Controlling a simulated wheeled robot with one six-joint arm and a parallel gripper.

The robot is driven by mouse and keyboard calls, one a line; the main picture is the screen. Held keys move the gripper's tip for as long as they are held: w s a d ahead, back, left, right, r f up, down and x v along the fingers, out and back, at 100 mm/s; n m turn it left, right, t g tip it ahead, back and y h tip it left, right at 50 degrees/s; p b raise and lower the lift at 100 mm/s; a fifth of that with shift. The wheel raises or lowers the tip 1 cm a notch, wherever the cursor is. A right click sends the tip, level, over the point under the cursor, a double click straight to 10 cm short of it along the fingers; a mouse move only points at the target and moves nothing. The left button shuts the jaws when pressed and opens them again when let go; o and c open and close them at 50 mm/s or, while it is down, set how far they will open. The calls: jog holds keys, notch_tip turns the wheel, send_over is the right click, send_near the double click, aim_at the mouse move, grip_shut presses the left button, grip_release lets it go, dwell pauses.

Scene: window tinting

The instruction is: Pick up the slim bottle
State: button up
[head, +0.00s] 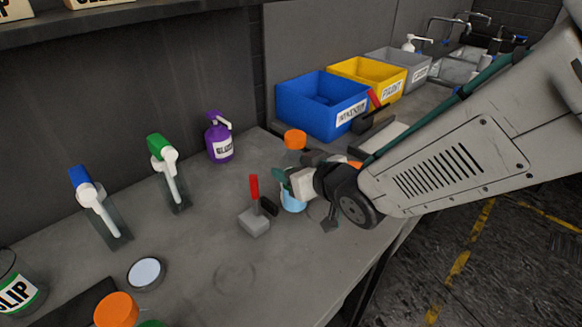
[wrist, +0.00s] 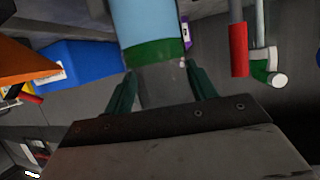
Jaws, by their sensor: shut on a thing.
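My gripper (head: 284,183) is low over the bench, right of the red-handled scraper (head: 254,188). It is shut on the slim bottle, whose light blue body (head: 293,203) shows just below the fingers. In the wrist view my gripper's green fingers (wrist: 161,72) stand on both sides of the bottle's grey upper part. The bottle (wrist: 150,25) shows a green band and a light blue body there, with its far end cut off by the frame. Its top is hidden by my gripper in the head view. I cannot tell whether its base touches the bench.
An orange-capped thing (head: 295,140) stands close behind my gripper. Blue (head: 318,105), yellow (head: 367,81) and grey bins line the back right.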

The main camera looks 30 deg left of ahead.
jog(key=r+v, duration=0.1)
jog(key=v, duration=1.1)
